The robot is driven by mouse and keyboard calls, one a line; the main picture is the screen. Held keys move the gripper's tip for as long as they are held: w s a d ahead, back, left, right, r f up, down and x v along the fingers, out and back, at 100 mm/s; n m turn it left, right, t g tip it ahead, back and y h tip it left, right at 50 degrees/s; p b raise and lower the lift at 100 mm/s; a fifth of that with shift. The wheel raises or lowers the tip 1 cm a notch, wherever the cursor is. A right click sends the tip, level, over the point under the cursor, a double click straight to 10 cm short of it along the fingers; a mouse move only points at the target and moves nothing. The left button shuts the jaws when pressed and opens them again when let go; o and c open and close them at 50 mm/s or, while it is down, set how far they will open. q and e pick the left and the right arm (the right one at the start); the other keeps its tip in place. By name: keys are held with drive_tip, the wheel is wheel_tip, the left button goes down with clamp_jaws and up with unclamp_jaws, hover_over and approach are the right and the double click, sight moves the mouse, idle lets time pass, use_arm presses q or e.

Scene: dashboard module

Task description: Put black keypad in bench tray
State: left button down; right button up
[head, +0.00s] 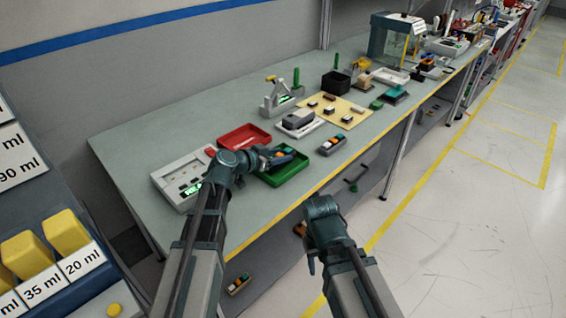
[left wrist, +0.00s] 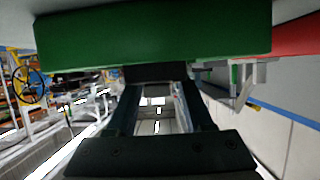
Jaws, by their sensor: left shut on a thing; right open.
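My left gripper (head: 268,158) is over the green tray (head: 287,174) on the bench, shut on a dark thing. In the left wrist view a dark piece (left wrist: 155,73) sits between the fingertips, close against the green tray wall (left wrist: 150,38); it appears to be the black keypad, but its face is hidden. Something with orange and blue parts (head: 281,154) shows at the fingertips in the head view. A red tray (head: 244,136) lies just behind. My right gripper (head: 312,258) is open and empty, in front of the bench edge.
A dark keypad with coloured buttons (head: 332,145) lies right of the green tray. Another small button unit (head: 239,285) is on the lower shelf. A grey device (head: 182,180) stands left; a yellow board (head: 337,112) lies further back. The bench's front left is clear.

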use_arm(q)
drive_tip(key=shift+f, duration=0.6)
drive_tip(key=shift+r, duration=0.15)
use_arm(e)
drive_tip(key=shift+d+f, duration=0.25)
drive_tip(key=shift+f, duration=0.25)
use_arm(q)
drive_tip(key=shift+c, duration=1.4)
unclamp_jaws()
use_arm(e)
drive_tip(key=shift+f, duration=0.1)
